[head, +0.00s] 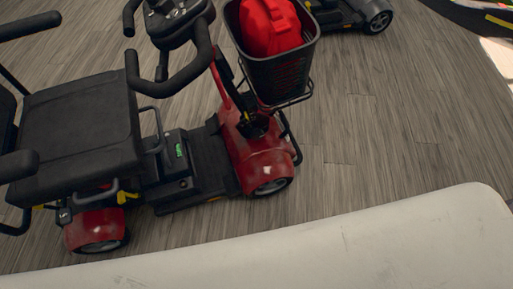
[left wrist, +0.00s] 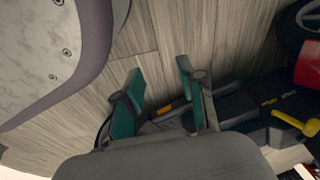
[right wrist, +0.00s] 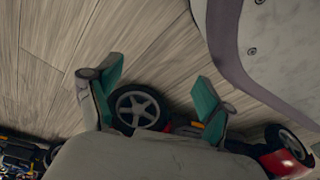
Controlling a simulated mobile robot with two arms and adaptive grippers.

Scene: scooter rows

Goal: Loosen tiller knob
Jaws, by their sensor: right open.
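A red mobility scooter (head: 258,165) stands on the floor at the left and centre of the head view. Its black tiller handlebar (head: 200,45) rises at the top, and dark fittings (head: 252,122) sit low on the tiller, behind the basket. Which small part is the tiller knob, I cannot tell. My left gripper (left wrist: 159,78) is open and empty in the left wrist view, with floor and dark scooter parts beyond it. My right gripper (right wrist: 158,80) is open and empty in the right wrist view, with a wheel (right wrist: 139,108) beyond its fingers. Neither gripper shows in the head view.
A black front basket (head: 279,60) holds a red object (head: 268,27). The padded black seat (head: 80,130) is at the left. Another scooter's wheel (head: 377,21) shows at the top. Bare wooden floor (head: 400,130) lies to the right. My own pale base fills the bottom edge.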

